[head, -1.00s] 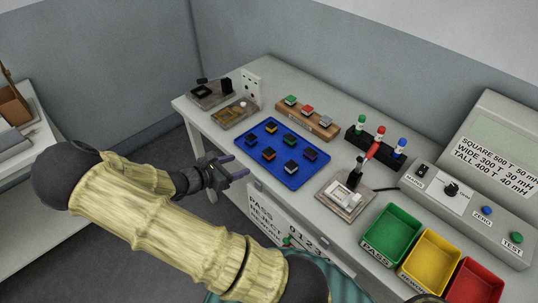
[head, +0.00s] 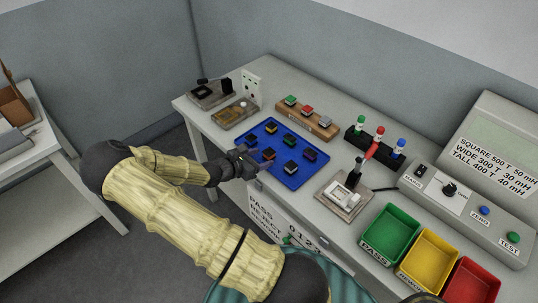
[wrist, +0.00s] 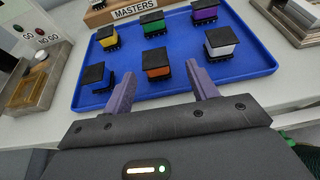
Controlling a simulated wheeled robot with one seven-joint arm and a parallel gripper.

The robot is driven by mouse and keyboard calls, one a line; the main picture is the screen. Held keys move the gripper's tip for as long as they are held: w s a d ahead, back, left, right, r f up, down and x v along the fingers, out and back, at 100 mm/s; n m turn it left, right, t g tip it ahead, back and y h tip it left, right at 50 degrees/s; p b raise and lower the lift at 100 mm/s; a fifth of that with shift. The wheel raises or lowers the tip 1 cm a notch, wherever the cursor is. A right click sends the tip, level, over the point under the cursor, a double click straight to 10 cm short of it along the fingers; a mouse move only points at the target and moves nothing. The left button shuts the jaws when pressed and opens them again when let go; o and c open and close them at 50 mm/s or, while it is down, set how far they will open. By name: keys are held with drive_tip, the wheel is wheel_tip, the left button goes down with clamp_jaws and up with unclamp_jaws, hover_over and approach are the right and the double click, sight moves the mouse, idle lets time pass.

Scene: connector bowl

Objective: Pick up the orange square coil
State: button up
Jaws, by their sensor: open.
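The orange square coil (wrist: 157,73) has a dark top and sits on the blue tray (wrist: 258,62), in the middle of the near row in the wrist view. It also shows in the head view (head: 268,156), partly crowded by my gripper. My gripper (wrist: 160,86) is open and empty. Its two purple fingers point toward the orange coil, one to each side in the wrist view, with the coil a little beyond or between the tips; I cannot tell which. In the head view my gripper (head: 260,166) is at the tray's near left edge.
A blue coil (wrist: 98,85) stands left of the orange one and a white coil (wrist: 222,50) right. Yellow (wrist: 107,42), green (wrist: 153,30) and purple (wrist: 204,16) coils stand behind. A test fixture (head: 344,199) and green bin (head: 391,233) stand to the right.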

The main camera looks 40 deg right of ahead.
sight(267, 153)
drive_tip(key=x, duration=0.1)
drive_tip(key=p+x, duration=0.1)
drive_tip(key=x, duration=0.2)
drive_tip(key=shift+w+d+r, duration=0.25)
drive_tip(key=shift+w+r, duration=0.05)
drive_tip(key=shift+r, duration=0.05)
drive_tip(key=shift+w+d+f+p, duration=0.1)
drive_tip(key=shift+d+f+p, duration=0.1)
drive_tip(key=shift+d+p, duration=0.15)
drive_tip(key=shift+c, duration=0.5)
drive_tip(key=c, duration=1)
